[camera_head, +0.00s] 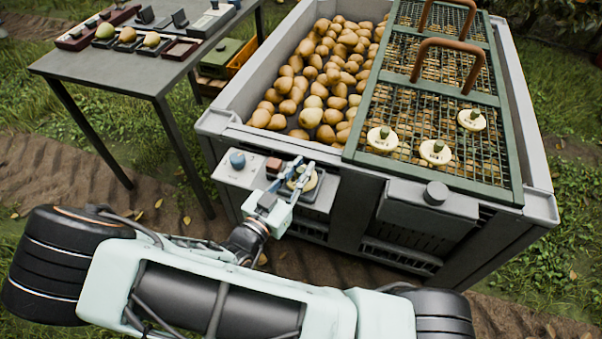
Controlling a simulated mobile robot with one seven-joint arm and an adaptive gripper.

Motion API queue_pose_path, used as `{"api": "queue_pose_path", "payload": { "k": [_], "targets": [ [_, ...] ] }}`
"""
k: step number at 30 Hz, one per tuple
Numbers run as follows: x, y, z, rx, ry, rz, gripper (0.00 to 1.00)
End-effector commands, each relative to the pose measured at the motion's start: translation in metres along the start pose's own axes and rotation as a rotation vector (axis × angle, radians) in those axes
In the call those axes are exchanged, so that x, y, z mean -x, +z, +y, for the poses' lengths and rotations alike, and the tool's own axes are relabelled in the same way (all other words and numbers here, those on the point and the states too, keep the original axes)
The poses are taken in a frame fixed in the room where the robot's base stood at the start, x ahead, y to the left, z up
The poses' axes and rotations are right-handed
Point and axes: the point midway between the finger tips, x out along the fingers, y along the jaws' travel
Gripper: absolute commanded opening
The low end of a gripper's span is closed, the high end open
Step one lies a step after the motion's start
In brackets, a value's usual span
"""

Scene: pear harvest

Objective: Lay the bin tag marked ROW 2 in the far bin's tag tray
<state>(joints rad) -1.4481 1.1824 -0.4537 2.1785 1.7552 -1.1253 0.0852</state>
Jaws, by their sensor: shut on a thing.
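My gripper (297,175) is shut on a round cream tag (309,181), at the front of the large grey bin (545,206). The tag is partly hidden by the fingers, and its marking cannot be read. It is over or in a dark shallow tray (326,194) on the bin's front ledge; I cannot tell whether it touches the tray. Three more round cream tags with dark knobs, a left one (382,139), a middle one (436,152) and a right one (472,120), lie on the green mesh lid. Their lettering is too small to read.
Beside the tray are a blue knob (237,160) and a red-brown block (273,165). Pears (330,75) fill the bin's open left side. Brown handles (447,49) stand up from the mesh lid (350,146). A grey table (110,77) with small trays is at upper left.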

Motion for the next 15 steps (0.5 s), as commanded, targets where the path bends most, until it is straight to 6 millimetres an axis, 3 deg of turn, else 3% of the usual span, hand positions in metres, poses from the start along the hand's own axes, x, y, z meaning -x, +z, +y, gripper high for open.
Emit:
{"api": "queue_pose_path", "payload": {
  "k": [1, 15],
  "targets": [
    [0.0, 0.0076, -0.0005, 0.0, -0.001, 0.001, 0.0],
    [-0.0001, 0.0143, 0.0001, -0.002, 0.0, 0.0, 0.0]
  ]
}}
